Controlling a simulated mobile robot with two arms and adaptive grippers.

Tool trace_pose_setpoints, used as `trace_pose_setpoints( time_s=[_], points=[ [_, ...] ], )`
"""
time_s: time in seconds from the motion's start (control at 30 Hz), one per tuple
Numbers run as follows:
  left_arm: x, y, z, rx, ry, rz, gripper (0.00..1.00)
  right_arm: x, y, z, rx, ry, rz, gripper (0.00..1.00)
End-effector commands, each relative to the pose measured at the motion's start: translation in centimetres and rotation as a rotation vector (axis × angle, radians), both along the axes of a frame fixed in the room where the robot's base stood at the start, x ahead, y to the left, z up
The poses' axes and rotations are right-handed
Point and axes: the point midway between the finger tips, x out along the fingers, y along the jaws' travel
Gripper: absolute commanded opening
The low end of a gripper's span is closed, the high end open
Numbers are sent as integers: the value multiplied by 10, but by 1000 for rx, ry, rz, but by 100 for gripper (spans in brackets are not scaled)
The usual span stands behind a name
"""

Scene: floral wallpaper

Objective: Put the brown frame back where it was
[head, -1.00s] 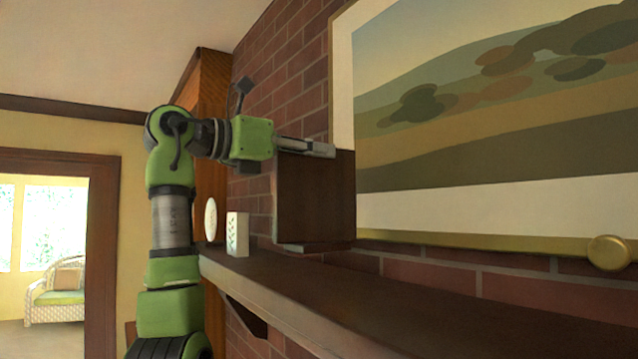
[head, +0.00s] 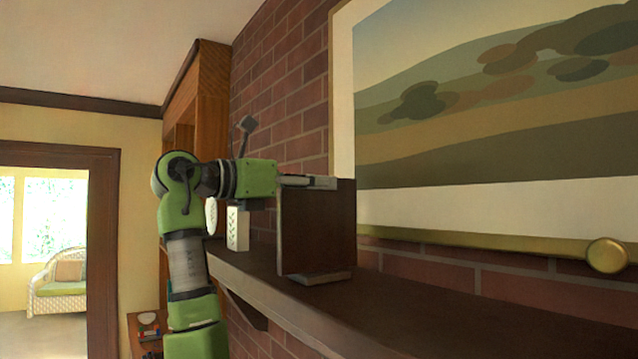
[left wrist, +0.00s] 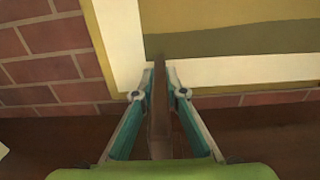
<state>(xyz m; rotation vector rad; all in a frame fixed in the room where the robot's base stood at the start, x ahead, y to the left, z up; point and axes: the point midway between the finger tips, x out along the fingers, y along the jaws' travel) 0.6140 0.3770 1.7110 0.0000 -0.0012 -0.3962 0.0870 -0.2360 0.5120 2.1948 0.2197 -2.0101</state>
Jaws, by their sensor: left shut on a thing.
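The brown frame (head: 318,232) is a dark brown upright panel over the mantel shelf (head: 400,308), in front of the large painting. Its lower edge is at or just above the shelf top; I cannot tell whether it touches. My left gripper (head: 312,183) is shut on the frame's upper edge, reaching in from the left. In the left wrist view the frame (left wrist: 160,110) shows edge-on between the two fingers of the left gripper (left wrist: 159,88). My right gripper is not in view.
A white patterned block (head: 237,229) and a white oval piece (head: 211,216) stand on the shelf left of the frame. The large painting (head: 480,120) with a gold lower edge hangs on the brick wall. The shelf to the right of the frame is clear.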

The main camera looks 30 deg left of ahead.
Motion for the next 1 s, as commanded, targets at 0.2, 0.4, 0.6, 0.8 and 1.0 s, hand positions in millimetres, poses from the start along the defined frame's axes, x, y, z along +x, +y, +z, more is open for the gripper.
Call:
trace_pose_setpoints(
  time_s=[0.2,0.4,0.6,0.8,1.0],
  points=[
    [0,0,-3,0,1,0,29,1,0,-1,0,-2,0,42],
    [0,0,-3,0,1,0,29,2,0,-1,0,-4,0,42],
    [-4,3,-1,0,-1,2,29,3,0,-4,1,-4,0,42],
    [-39,19,-4,1,-4,7,29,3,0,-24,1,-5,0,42],
    [-78,35,-3,0,-2,6,29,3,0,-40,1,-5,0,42]
  ],
)
